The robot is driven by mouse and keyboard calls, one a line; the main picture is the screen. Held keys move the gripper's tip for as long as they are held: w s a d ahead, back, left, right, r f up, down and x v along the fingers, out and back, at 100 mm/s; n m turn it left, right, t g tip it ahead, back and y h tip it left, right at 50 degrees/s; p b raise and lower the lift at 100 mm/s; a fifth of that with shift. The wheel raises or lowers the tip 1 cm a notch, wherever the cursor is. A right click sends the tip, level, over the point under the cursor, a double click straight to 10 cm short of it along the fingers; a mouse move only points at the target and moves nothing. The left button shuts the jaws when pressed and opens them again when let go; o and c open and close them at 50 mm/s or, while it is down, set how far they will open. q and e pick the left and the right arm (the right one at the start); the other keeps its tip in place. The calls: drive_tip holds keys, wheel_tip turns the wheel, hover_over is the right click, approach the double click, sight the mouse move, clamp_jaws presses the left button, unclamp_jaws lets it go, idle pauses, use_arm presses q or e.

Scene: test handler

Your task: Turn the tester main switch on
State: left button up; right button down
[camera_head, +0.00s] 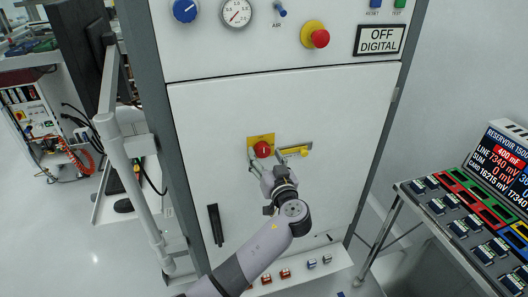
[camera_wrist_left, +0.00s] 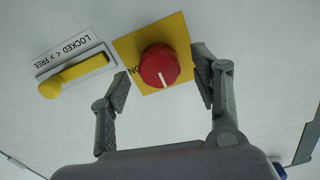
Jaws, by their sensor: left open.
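The main switch is a red round knob (camera_head: 262,149) with a white pointer line, on a yellow plate (camera_head: 252,139) on the white cabinet door. In the left wrist view the red knob (camera_wrist_left: 159,66) sits on its yellow plate (camera_wrist_left: 178,35), with the letters "ON" partly showing beside it. My left gripper (camera_head: 258,164) is in front of the switch. In the left wrist view its open fingers (camera_wrist_left: 162,88) stand on either side of the knob, with gaps between. The right gripper is not in view.
A yellow-handled latch (camera_head: 299,151) sits right of the switch; its label in the wrist view reads LOCKED and FREE. A black door handle (camera_head: 215,225) is lower left. A display reads OFF DIGITAL (camera_head: 380,40). A bin table (camera_head: 470,215) stands right.

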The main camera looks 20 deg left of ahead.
use_arm(q)
drive_tip(key=shift+x, duration=1)
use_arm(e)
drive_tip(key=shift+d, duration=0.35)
use_arm(q)
drive_tip(key=c, duration=1.2)
drive_tip(key=shift+o, duration=0.2)
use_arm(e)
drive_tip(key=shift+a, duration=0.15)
